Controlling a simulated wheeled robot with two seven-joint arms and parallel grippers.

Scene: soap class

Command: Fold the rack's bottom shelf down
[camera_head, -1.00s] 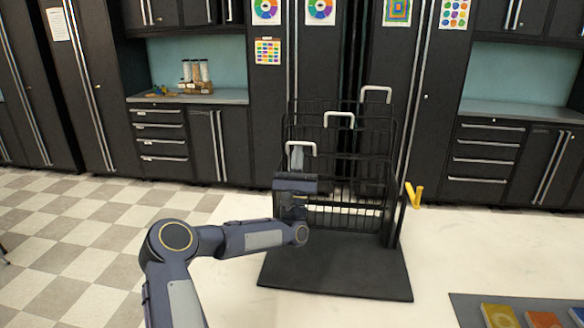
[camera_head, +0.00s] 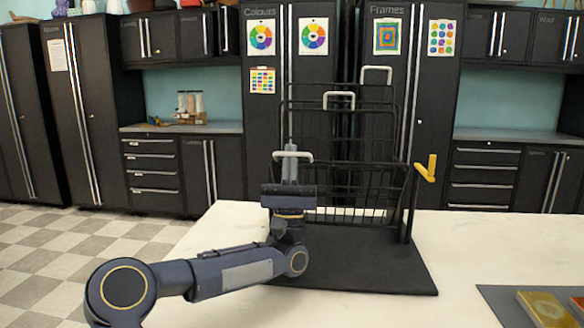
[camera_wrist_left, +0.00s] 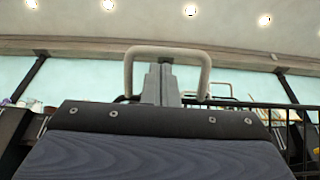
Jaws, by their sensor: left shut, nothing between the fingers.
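The black wire rack (camera_head: 390,135) stands on its black base plate (camera_head: 375,265) on the pale table. Its white U-shaped handles rise in steps. The lowest, nearest handle (camera_head: 292,154) belongs to the bottom shelf, which stands raised; its panel is partly hidden by my arm. My left gripper (camera_head: 290,165) is upright at this handle, fingers shut and empty. In the left wrist view the grey fingertips (camera_wrist_left: 161,80) point up to just under the handle's crossbar (camera_wrist_left: 168,51), between its legs; I cannot tell if they touch. My right gripper is not in view.
The middle handle (camera_head: 338,95) and top handle (camera_head: 377,70) stand higher behind. A yellow lever (camera_head: 427,168) sticks out at the rack's right side. A dark mat (camera_head: 495,297) with coloured soap blocks (camera_head: 545,308) lies at the right. Table between is clear.

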